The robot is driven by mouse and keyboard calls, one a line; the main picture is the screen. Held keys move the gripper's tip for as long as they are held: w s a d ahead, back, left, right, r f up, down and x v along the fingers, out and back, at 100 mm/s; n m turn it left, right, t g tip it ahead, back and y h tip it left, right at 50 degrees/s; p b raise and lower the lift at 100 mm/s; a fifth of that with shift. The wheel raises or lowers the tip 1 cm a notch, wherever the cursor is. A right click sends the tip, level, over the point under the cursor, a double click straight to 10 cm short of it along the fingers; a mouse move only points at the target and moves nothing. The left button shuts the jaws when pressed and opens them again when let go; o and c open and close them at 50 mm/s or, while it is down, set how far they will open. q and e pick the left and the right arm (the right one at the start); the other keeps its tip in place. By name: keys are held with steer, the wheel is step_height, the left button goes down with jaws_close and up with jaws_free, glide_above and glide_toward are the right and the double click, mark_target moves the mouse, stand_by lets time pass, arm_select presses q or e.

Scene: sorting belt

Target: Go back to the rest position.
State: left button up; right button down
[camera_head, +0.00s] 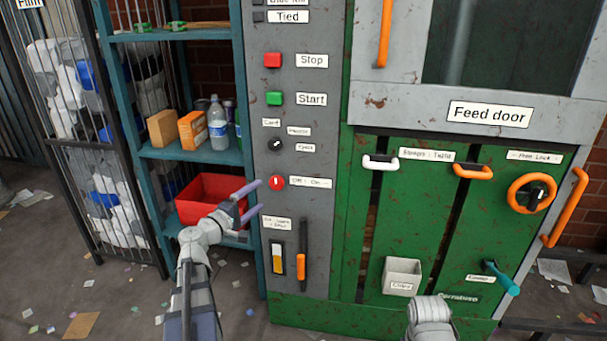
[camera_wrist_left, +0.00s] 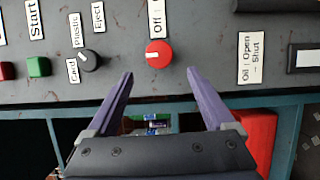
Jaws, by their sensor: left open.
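My left gripper (camera_head: 261,196) is open and empty in front of the machine's grey control panel (camera_head: 288,225). Its purple fingers point at the panel just left of the red Off/On knob (camera_head: 276,182). In the left wrist view the open fingers (camera_wrist_left: 160,72) stand apart, with the red knob (camera_wrist_left: 158,53) just beyond the gap between their tips; nothing is held. A grey part of my right arm (camera_head: 430,312) rises at the bottom edge in front of the green machine; its gripper does not show.
A teal shelf (camera_head: 190,152) with boxes, a bottle and a red bin (camera_head: 205,192) stands left of the panel, close behind my left gripper. The green machine has orange handles, a small grey box (camera_head: 402,275) and a teal lever (camera_head: 502,278). Scraps litter the floor.

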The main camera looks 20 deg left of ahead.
arm_select(q)
steer(key=s+d+f+m+g+h, duration=0.1)
steer(key=d+f+m+g+h, duration=0.2)
steer(key=d, duration=0.6)
steer(key=d+f+m+g, duration=0.4)
steer(key=d+f, duration=0.1)
steer(key=d, duration=0.5)
steer(key=s+d+f+m+g+h, duration=0.1)
steer(key=d+f+m+g+h, duration=0.25)
steer(key=d, duration=0.55)
steer(key=s+d+f+m+g+y, duration=0.4)
steer(key=s+d+f+m+y, duration=0.15)
steer(key=s, duration=0.35)
steer(key=s+d+f+m+g+y, duration=0.4)
steer(key=s+d+f+y, duration=0.15)
steer(key=s, duration=0.25)
step_height(320, 180, up, 31)
steer(key=p, duration=3)
steer(key=shift+s+d, duration=0.15)
steer(key=shift+s, duration=0.1)
steer(key=shift+f+t+h, duration=0.15)
steer(key=shift+t+h, duration=0.1)
